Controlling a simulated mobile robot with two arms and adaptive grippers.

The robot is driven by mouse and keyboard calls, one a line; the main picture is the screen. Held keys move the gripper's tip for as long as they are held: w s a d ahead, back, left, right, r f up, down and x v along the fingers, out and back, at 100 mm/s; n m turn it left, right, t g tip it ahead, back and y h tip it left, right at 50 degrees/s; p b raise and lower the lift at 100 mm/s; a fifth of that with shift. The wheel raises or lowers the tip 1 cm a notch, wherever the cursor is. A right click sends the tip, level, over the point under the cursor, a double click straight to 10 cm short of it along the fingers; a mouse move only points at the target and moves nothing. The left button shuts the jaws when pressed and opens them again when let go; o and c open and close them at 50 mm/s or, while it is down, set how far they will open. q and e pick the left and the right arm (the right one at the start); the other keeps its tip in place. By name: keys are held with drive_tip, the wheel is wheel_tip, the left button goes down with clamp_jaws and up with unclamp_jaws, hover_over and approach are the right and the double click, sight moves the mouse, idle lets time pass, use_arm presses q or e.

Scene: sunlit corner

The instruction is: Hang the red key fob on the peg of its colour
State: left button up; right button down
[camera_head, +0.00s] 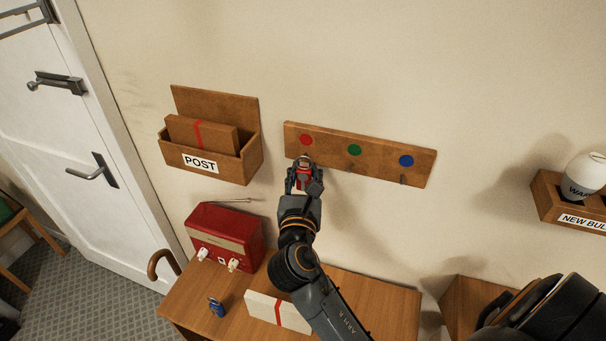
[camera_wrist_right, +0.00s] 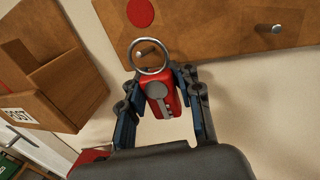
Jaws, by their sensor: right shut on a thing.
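The wooden peg board (camera_head: 380,162) is on the wall, with red, green and blue dots above its pegs. My right gripper (camera_head: 304,180) is at the board's left end, below the red dot (camera_head: 306,140). It is shut on the red key fob (camera_wrist_right: 161,92), which has a grey key emblem and a metal ring (camera_wrist_right: 151,57) pointing up at the board. In the right wrist view a peg tip (camera_wrist_right: 142,52) shows inside the ring's outline below the red dot. I cannot tell whether the ring is around the peg or in front of it. My left gripper is out of view.
A POST box (camera_head: 240,168) hangs left of the board. Below are a red radio (camera_head: 226,238), a blue fob (camera_head: 216,307) and a pale parcel (camera_head: 265,309) on the wooden table (camera_head: 388,298). A shelf box (camera_head: 552,199) with a white bulb is at right.

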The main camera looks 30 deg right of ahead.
drive_tip(key=shift+w+d+f, duration=0.1)
drive_tip(key=shift+f, duration=0.15)
drive_tip(key=shift+w+f, duration=0.1)
drive_tip(key=shift+w, duration=0.05)
drive_tip(key=c, duration=1.4)
unclamp_jaws()
drive_tip(key=shift+w, duration=0.2)
drive_tip(key=o, duration=0.6)
drive_tip(key=shift+w+d+f, duration=0.1)
drive_tip(key=shift+w+f, duration=0.05)
drive_tip(key=shift+w, duration=0.15)
drive_tip(key=shift+s, duration=0.35)
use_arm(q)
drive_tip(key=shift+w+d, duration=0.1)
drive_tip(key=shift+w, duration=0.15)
use_arm(e)
drive_tip(key=v, duration=1.1)
drive_tip(key=shift+s+a, duration=0.2)
drive_tip(key=shift+a, duration=0.15)
